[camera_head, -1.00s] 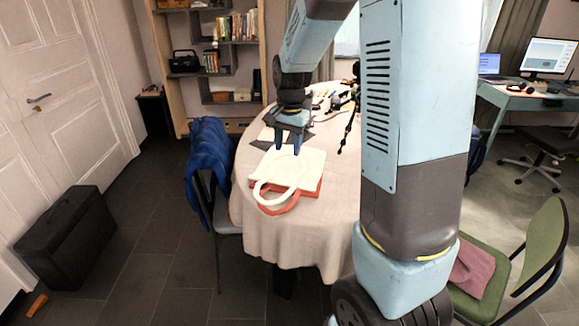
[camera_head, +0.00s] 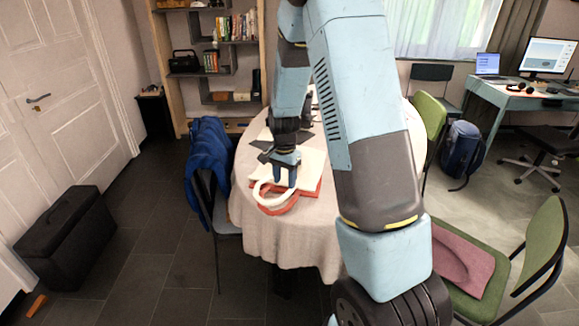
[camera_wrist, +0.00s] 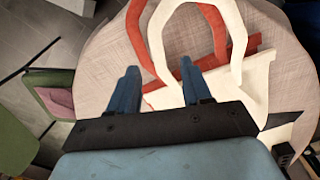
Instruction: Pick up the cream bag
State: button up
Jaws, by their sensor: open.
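The cream bag (camera_head: 312,168) lies flat on the cloth-covered table (camera_head: 270,235), with its looped handle toward the near edge. It lies on top of a red bag (camera_head: 309,193), whose own handle shows beside the cream one. My gripper (camera_head: 284,183) points down over the cream bag near the base of its handle and hides part of it. In the wrist view my gripper (camera_wrist: 158,75) has its two blue fingers apart with nothing held between them. The cream handle (camera_wrist: 153,35) passes beyond and partly behind the fingertips. I cannot tell the height of the fingertips above it.
A chair with a blue jacket (camera_head: 207,160) stands against the table's left side. A green chair (camera_head: 480,265) with a pink cloth is at the right. A black case (camera_head: 65,240) stands on the floor at left, with free floor between.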

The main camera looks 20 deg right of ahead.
aim_at(285, 195)
jog(key=shift+s+a+f, duration=0.1)
jog(key=shift+f, duration=1.35)
jog(key=shift+s+f, duration=0.1)
jog(key=shift+f, duration=1.3)
jog(key=shift+c, duration=0.5)
grip_shut()
